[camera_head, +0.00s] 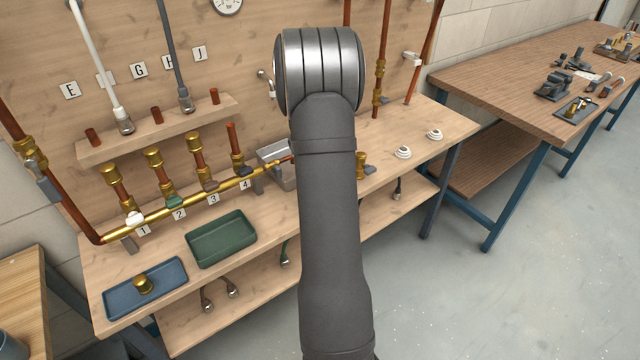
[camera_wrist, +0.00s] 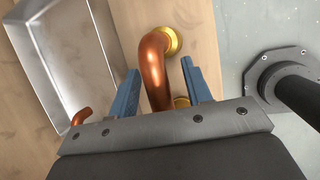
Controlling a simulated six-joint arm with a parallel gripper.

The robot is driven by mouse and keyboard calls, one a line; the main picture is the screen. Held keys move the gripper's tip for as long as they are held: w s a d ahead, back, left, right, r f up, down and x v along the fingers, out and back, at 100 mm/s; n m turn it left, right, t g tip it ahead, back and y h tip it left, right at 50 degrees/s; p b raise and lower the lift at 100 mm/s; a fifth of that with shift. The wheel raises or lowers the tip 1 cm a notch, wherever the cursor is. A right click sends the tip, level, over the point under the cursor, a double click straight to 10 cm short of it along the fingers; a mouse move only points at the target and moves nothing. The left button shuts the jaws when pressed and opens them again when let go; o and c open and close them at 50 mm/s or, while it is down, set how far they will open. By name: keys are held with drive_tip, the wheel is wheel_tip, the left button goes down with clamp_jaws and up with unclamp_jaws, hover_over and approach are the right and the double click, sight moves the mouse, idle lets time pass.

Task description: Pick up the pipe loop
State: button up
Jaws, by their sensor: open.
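The pipe loop (camera_wrist: 154,72) is a bent copper pipe in the wrist view. A brass collar (camera_wrist: 171,41) shows at its far end, and another bit of brass shows lower down beside the right finger. My gripper (camera_wrist: 161,90) is open, with its two blue fingers on either side of the copper pipe. I cannot tell whether either finger touches it. In the head view my arm hides the gripper and most of the spot beneath it. A brass fitting (camera_head: 361,164) shows just right of my arm, possibly part of the loop.
A metal tray (camera_wrist: 101,22) lies left of the gripper. The bench carries a green tray (camera_head: 221,262), a blue tray (camera_head: 168,274) holding a brass piece, and a brass manifold (camera_head: 200,203) with numbered valves. White round fittings (camera_head: 403,152) sit at the right.

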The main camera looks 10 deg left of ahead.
clamp_jaws()
drive_tip(key=shift+r, duration=0.15)
drive_tip(key=shift+r, duration=0.6)
wheel_tip(320, 180, up, 3)
drive_tip(key=shift+w, duration=0.1)
drive_tip(key=s+d+r, duration=0.4)
drive_tip(key=d+r, duration=0.7)
